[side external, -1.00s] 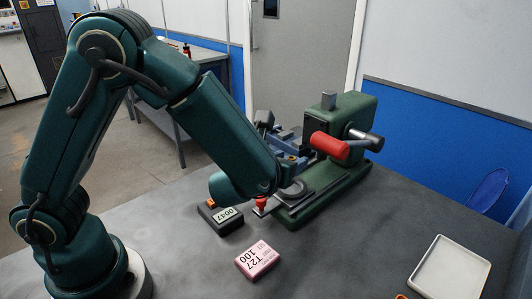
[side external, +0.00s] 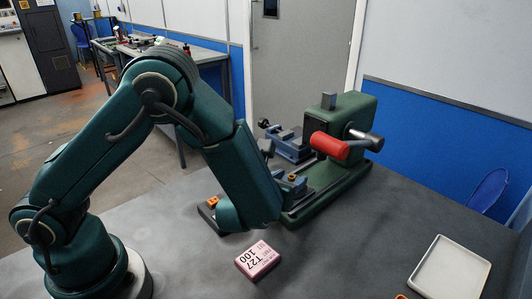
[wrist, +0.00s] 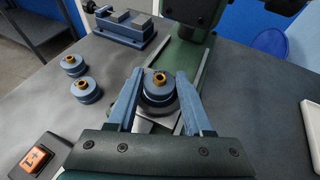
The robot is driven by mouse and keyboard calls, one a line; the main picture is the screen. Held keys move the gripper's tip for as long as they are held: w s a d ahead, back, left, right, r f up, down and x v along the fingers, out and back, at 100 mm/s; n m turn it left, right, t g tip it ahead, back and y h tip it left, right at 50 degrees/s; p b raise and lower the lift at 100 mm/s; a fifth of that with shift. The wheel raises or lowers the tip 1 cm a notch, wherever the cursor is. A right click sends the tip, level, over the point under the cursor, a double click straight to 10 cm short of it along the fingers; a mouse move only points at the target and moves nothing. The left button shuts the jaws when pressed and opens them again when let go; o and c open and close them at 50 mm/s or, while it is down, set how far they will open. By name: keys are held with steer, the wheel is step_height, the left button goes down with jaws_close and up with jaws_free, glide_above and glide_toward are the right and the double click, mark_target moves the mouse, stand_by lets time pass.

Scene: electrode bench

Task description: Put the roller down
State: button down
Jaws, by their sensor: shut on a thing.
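In the wrist view, my gripper (wrist: 160,76) is shut on a blue-grey roller (wrist: 157,92) with a brass-coloured centre. The two jaws press its sides, and it appears upright. A dark round shape and a pale plate edge show beneath it; whether it touches them I cannot tell. Two similar rollers, the farther one (wrist: 74,65) and the nearer one (wrist: 87,90), stand on the bench left of my gripper. In the side view my forearm hides most of the gripper; a blue-grey part with a brass spot shows at its right edge, in front of the green machine (side external: 350,105).
A blue vise (wrist: 127,28) stands behind the rollers. A box with an orange button (wrist: 36,158) is near left in the wrist view.

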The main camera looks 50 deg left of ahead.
steer(key=shift+c, duration=1.5)
jaws_free()
